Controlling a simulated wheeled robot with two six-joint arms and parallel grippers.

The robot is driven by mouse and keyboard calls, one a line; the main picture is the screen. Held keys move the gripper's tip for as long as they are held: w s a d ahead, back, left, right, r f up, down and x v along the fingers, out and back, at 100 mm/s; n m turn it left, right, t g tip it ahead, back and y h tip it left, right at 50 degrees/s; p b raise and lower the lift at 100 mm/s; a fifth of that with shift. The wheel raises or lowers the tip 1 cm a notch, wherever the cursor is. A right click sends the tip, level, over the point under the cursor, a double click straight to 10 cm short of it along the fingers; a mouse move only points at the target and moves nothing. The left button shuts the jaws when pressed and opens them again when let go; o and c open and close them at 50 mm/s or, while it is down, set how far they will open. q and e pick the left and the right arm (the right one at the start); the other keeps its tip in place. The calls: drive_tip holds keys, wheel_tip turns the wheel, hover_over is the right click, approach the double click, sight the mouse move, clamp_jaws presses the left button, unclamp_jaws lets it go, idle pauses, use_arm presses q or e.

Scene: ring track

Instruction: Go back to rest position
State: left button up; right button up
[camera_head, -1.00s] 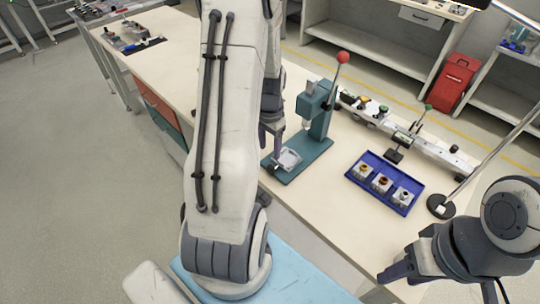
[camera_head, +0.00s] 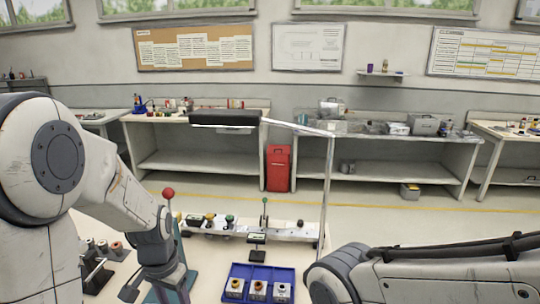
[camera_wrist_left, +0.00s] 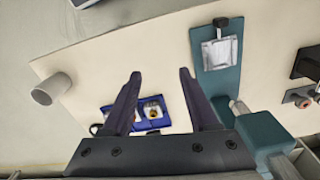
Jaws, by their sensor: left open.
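My left gripper (camera_wrist_left: 160,75) is open in the left wrist view, with nothing between its fingertips. Its fingers point over the bench, with the blue tray visible past them. In the head view my left arm comes in from the left and its wrist hangs in front of the teal press (camera_head: 178,240), hiding much of it. The fingers are hard to make out there. My right arm lies across the lower right of the head view, and its gripper is not visible.
The blue tray (camera_head: 290,272) holds several small parts at the front centre of the bench. A rail fixture (camera_head: 290,232) stands behind it. The press base (camera_wrist_left: 229,80) lies right of my left fingers. A red bin (camera_head: 278,168) stands beyond the clear floor.

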use_arm(q)
drive_tip(key=s+d+r+m, duration=0.2)
drive_tip(key=s+d+r, duration=0.1)
drive_tip(key=s+d, duration=0.5)
drive_tip(key=s+d+r+m, duration=0.2)
drive_tip(key=s+d+r, duration=0.2)
drive_tip(key=s+d, duration=0.5)
drive_tip(key=shift+d+r+h, duration=0.2)
drive_tip(key=shift+d+h, duration=0.2)
